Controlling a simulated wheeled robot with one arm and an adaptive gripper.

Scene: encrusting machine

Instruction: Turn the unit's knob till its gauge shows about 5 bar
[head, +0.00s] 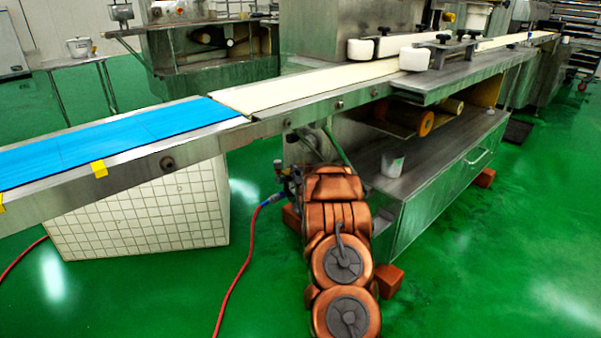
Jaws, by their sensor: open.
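The unit (284,180) is a small, dark air fitting low at the near end of the encrusting machine, just left of my arm. A blue connector and a red hose (246,268) lead to it. Its knob and gauge are too small to make out, so I cannot read the pressure. My copper-coloured arm rises from the bottom of the head view, with its far end close to the right of the unit. My gripper is hidden beyond the arm, and I cannot see whether it touches anything.
The conveyor (120,138) with a blue belt runs above the unit. A white tiled block (140,215) stands at the left. Green floor is open at the right.

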